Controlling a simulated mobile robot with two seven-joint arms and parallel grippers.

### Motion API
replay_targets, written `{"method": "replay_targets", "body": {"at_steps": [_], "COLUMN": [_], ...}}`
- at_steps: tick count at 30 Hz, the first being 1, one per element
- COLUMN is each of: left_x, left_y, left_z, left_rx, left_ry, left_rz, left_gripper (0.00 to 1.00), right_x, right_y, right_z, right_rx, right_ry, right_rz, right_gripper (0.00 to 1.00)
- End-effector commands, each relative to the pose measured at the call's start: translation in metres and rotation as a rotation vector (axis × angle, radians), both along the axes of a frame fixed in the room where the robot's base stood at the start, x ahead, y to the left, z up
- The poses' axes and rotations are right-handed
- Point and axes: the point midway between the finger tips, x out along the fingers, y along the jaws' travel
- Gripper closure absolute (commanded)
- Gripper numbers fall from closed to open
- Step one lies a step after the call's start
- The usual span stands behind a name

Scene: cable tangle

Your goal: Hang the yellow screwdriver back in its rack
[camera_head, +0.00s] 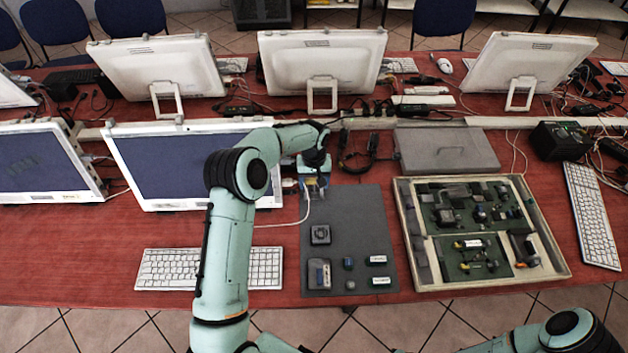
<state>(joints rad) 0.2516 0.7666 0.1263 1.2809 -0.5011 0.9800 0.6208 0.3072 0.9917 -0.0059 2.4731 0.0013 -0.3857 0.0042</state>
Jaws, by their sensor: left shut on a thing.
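I cannot make out a yellow screwdriver or its rack in the camera_head view. My left gripper (316,188) is over the back left of a dark grey mat (350,215), pointing down. It is shut on what looks like the end of a white cable (304,213), though its fingers hide much of the hold. The cable runs down from the gripper and bends left in front of a monitor. Small yellow bits show by the fingers, too small to identify. My right arm shows at the bottom right, and its gripper is out of view.
The mat's front holds a fan-like block (320,234) and several small parts. To its right is an open case (408,222) of circuit boards and parts, with a grey lid (445,150) behind. Keyboards (165,268) lie left and right. A monitor (165,165) stands close left.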

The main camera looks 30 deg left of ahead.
Motion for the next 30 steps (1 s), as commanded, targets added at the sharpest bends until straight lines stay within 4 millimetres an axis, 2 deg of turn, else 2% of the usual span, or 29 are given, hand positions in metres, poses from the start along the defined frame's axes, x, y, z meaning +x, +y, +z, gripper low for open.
{"method": "replay_targets", "body": {"at_steps": [25,26,27,28,30], "left_x": [0.0001,0.0001,0.0001,0.0001,0.0001], "left_y": [0.0000,0.0000,0.0000,0.0000,0.0000], "left_z": [-0.0092,-0.0092,-0.0092,-0.0092,-0.0092], "left_rx": [0.000,0.000,0.000,0.000,0.000], "left_ry": [0.000,0.000,0.000,0.000,0.000], "left_rz": [0.000,0.000,0.000,0.000,0.000], "left_gripper": [0.64,0.29,0.16,0.06,0.03], "right_x": [-0.0021,-0.0021,-0.0021,-0.0021,-0.0021], "right_y": [0.0000,0.0000,0.0000,0.0000,0.0000], "right_z": [-0.0023,-0.0023,-0.0023,-0.0023,-0.0023], "right_rx": [0.000,0.000,0.000,0.000,0.000], "right_ry": [0.002,0.002,0.002,0.002,0.002], "right_rz": [0.000,0.000,0.000,0.000,0.000], "right_gripper": [0.57,0.57,0.57,0.57,0.57]}}
